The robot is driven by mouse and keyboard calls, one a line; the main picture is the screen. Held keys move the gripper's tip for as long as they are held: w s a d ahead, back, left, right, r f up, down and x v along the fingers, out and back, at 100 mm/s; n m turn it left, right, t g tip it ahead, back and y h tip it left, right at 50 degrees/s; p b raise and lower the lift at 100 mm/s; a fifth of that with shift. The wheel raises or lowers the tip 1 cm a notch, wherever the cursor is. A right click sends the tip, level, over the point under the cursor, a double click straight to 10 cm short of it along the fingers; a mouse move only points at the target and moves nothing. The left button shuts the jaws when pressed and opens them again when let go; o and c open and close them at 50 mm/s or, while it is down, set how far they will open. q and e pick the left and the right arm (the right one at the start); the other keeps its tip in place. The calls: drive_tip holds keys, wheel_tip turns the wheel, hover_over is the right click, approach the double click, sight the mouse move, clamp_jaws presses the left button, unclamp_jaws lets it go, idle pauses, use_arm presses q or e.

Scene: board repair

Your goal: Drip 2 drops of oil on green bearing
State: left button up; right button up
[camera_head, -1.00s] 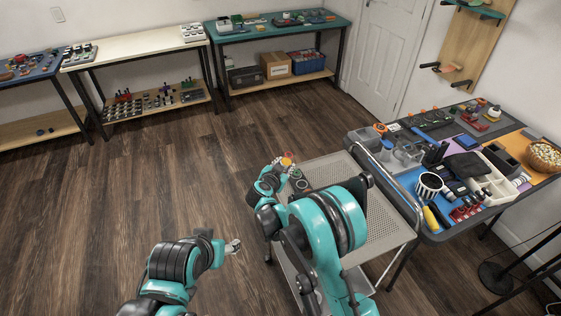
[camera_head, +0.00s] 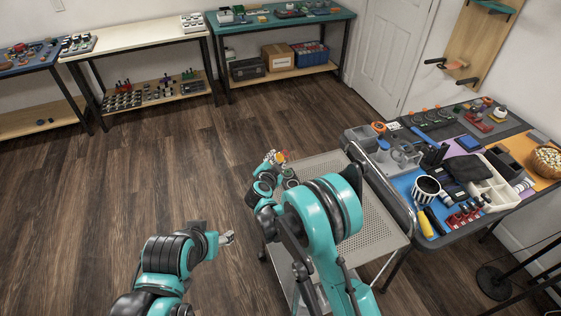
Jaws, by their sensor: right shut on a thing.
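My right gripper (camera_head: 271,158) is over the left back edge of the perforated cart. It is shut on a small orange and yellow thing (camera_head: 283,156), partly hidden by the fingers; I cannot tell for sure that it is the oil bottle. No drop of oil can be made out. My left gripper (camera_head: 229,237) hangs over the floor left of the cart, with no thing visible in it; its jaw state is too small to tell.
The cart's top (camera_head: 378,215) is bare on its right side. A crowded workbench with a blue and orange mat (camera_head: 405,185) stands close on the right. A teal bench (camera_head: 275,25) and a cream bench (camera_head: 140,44) stand along the back wall. The wooden floor between is clear.

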drive_tip(key=shift+w+a+r+m+y, duration=0.2)
drive_tip(key=shift+a+r+m+y, duration=0.15)
drive_tip(key=shift+m, duration=0.15)
drive_tip(key=f+m, duration=0.1)
drive_tip(key=a+f+m+t+y+b, duration=0.1)
drive_tip(key=f+b, duration=0.1)
drive_tip(key=shift+w+a+m+t+y, duration=0.2)
drive_tip(key=shift+w+m+t+y, duration=0.05)
drive_tip(key=shift+m+t, duration=0.15)
drive_tip(key=shift+a+r+m, duration=0.15)
drive_tip(key=shift+r+m, duration=0.05)
drive_tip(key=shift+m, duration=0.3)
drive_tip(key=shift+a+r+m+t+y, duration=0.1)
drive_tip(key=shift+r+m+t+y, duration=0.35)
drive_tip(key=shift+r+m, duration=0.3)
drive_tip(key=shift+w+a+r+m+t, duration=0.1)
drive_tip(key=shift+r+m+t, duration=0.25)
drive_tip(key=shift+r+m, duration=0.15)
drive_tip(key=shift+d+r+m+t, duration=0.1)
drive_tip(key=shift+r+m+t, duration=0.3)
drive_tip(key=shift+r+m, duration=0.45)
drive_tip(key=shift+d+r+m+t, duration=0.1)
drive_tip(key=shift+r+m+t, duration=0.35)
drive_tip(key=shift+m, duration=0.65)
